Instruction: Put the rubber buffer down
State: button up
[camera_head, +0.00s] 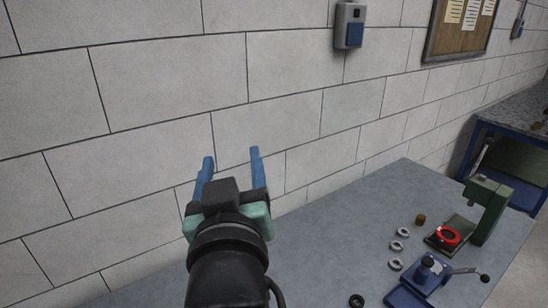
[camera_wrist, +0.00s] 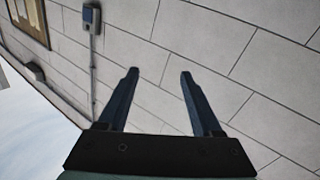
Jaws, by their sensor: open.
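My gripper (camera_head: 231,158) is raised in front of the block wall, over the back of the grey bench. Its two blue fingers are spread apart with nothing between them. The wrist view also shows the gripper (camera_wrist: 159,76) open and empty against the wall. A small black ring (camera_head: 357,300) lies on the bench at the bottom edge of the head view, to the right of my gripper and apart from it. It looks like the rubber buffer, but I cannot tell for sure.
On the grey bench (camera_head: 310,245) stand a blue vise (camera_head: 425,280) and a green press (camera_head: 487,208) with a red ring (camera_head: 447,236). Several pale rings (camera_head: 395,264) and a brown cylinder (camera_head: 420,219) lie beside them. The bench's left part is clear.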

jog(key=s+d+r+m+t, duration=0.1)
jog(key=s+d+r+t, duration=0.1)
jog(key=r, duration=0.5)
jog(key=s+d+r+m+t+h, duration=0.1)
jog(key=s+r+t, duration=0.3)
jog(key=s+r, duration=0.2)
jog(key=s+d+r+m+t+h, duration=0.1)
jog(key=s+d+r+t, duration=0.1)
jog(key=r, duration=0.8)
jog(key=shift+s+d+t, duration=0.35)
jog(key=shift+s+t, duration=0.25)
jog(key=shift+s, duration=0.5)
jog(key=shift+f, duration=0.1)
